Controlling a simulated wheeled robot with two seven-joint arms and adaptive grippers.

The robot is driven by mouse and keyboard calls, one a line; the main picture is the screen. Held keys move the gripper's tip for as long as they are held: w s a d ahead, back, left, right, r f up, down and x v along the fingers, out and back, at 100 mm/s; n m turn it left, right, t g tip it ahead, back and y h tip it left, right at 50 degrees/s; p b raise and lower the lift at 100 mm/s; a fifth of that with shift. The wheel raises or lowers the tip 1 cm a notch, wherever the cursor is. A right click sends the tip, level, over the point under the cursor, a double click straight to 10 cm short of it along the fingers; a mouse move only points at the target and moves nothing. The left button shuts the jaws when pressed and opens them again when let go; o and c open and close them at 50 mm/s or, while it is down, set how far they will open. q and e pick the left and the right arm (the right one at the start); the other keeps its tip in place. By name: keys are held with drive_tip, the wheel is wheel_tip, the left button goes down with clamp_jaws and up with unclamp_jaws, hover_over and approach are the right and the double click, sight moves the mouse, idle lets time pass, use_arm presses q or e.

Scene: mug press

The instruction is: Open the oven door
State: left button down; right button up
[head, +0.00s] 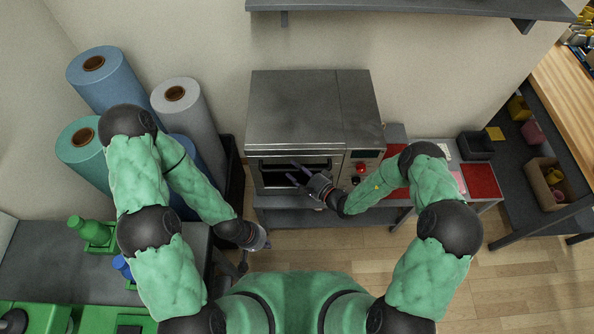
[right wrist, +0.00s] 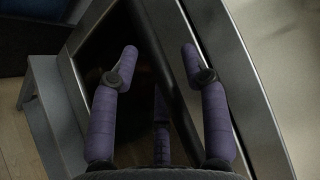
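The oven (head: 312,105) is a steel box on a low bench against the wall. Its dark-windowed front door (head: 270,180) looks shut, and it also shows in the right wrist view (right wrist: 98,62). A dark bar handle (right wrist: 158,60) crosses the door. My right gripper (head: 291,171) is at the door front, by the handle. In the right wrist view its purple fingers (right wrist: 158,54) are spread, with the bar running between them; I cannot tell if they touch it. My left gripper (head: 264,240) hangs low, left of the oven, away from it; its fingers are too small to read.
A control panel with a red knob (head: 361,168) is right of the door. Large blue, grey and green rolls (head: 190,110) stand left of the oven. A shelf (head: 410,8) hangs above. Red trays (head: 480,180) lie to the right. The floor in front (head: 350,250) is clear.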

clamp_jaws()
drive_tip(key=shift+s, duration=0.1)
